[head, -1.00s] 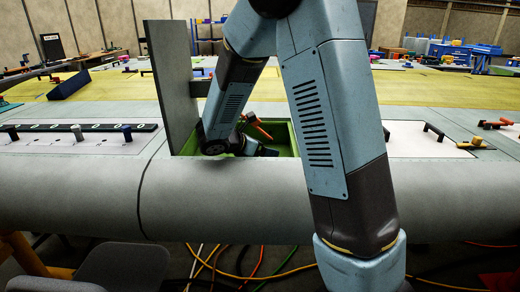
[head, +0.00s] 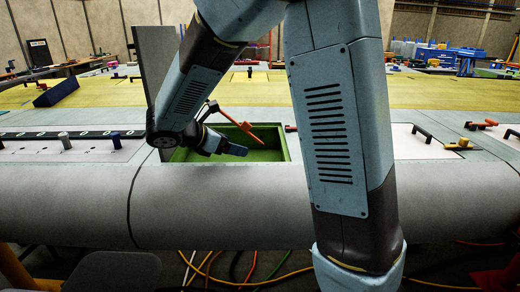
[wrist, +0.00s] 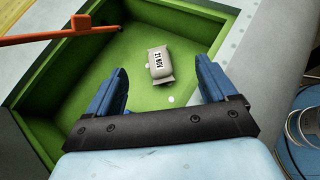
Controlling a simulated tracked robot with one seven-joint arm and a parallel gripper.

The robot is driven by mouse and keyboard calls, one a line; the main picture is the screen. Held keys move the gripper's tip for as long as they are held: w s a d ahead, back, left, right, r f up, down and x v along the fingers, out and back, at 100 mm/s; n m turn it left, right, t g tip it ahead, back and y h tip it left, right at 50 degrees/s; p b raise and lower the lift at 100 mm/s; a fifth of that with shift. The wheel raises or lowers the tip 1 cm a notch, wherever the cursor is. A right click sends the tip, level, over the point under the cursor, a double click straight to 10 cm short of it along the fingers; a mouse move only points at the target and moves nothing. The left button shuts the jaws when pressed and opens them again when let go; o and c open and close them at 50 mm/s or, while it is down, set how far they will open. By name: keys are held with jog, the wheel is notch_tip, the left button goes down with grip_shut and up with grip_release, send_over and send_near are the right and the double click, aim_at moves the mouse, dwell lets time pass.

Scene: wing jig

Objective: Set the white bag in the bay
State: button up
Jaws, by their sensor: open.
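The white bag (wrist: 159,64), printed "21 NOV", lies on the green floor of the open bay in the wrist view. The bay's green wall (wrist: 65,103) surrounds it. The bay (head: 270,155) also shows in the head view, where I cannot see the bag. My gripper (head: 240,150) is over the bay, its blue fingers apart and empty. In the wrist view the bag appears between and beyond the fingertips, and neither finger visibly touches it.
An orange rod (wrist: 45,38) crosses the bay's upper-left side in the wrist view; it also shows in the head view (head: 241,128). A grey upright panel (head: 157,75) stands at the bay's left. Cables (wrist: 300,130) lie at the wrist view's right edge.

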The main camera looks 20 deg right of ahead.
jog(key=s+d+r+m, duration=0.1)
jog(key=s, duration=0.1)
jog(key=s+d+r+m+g+y, duration=0.1)
jog(key=d+m, duration=0.1)
jog(key=s+d+r+m, duration=0.1)
jog(key=s+d, duration=0.1)
jog(key=shift+s+d+m+g+y, duration=0.25)
jog(key=shift+s+m+g+y, duration=0.05)
jog(key=shift+s+m+g, duration=0.1)
jog(key=s+d+r+m+t+y, duration=0.1)
jog(key=s+m+y, duration=0.3)
jog(key=s+m, duration=0.4)
jog(key=s+d+r+m+t+y, duration=0.1)
jog(key=s+r+m+y, duration=0.3)
jog(key=s+m, duration=0.5)
jog(key=shift+s+d+t+y, duration=0.4)
jog(key=shift+s+d+y, duration=0.2)
jog(key=shift+s, duration=0.25)
jog(key=shift+s+r, duration=0.1)
